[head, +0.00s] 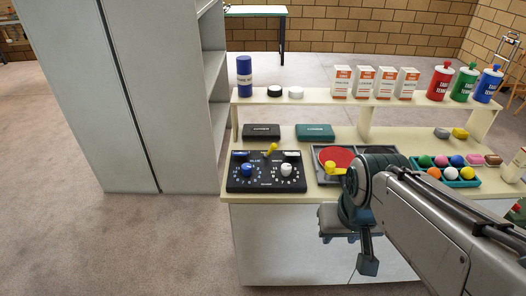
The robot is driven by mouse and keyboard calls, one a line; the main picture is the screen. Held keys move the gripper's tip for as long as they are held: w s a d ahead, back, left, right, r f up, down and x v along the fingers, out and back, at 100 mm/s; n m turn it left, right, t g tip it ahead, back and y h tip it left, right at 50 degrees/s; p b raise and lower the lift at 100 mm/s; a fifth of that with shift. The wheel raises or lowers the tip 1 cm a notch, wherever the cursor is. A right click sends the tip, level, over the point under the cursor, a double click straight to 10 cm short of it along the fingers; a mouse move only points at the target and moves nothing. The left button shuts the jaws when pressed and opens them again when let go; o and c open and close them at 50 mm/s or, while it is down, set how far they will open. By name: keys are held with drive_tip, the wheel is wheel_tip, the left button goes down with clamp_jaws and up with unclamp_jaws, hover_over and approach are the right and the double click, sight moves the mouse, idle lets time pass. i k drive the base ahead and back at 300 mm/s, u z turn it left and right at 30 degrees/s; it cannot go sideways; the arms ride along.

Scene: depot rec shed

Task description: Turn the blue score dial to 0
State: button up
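The black score board (263,185) lies on the left end of the bench's lower top, with two round number scales side by side. The white dial (287,170) is on the right. A yellow lever (271,149) sticks up between them at the back. My gripper (367,264) hangs at the bench's front edge, right of the board and apart from it. Its fingers are not clearly seen, so I cannot tell whether they are open.
A red paddle (335,154) lies in a grey tray right of the board, with a yellow piece by it. Two dark boxes (262,131) (315,132) stand behind the board. Bottles and cartons (365,83) fill the upper shelf. A grey cabinet (160,110) stands left. Floor front-left is free.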

sight(247, 168)
drive_tip(key=u, duration=0.5)
drive_tip(key=i, duration=0.95)
drive_tip(key=z, duration=0.45)
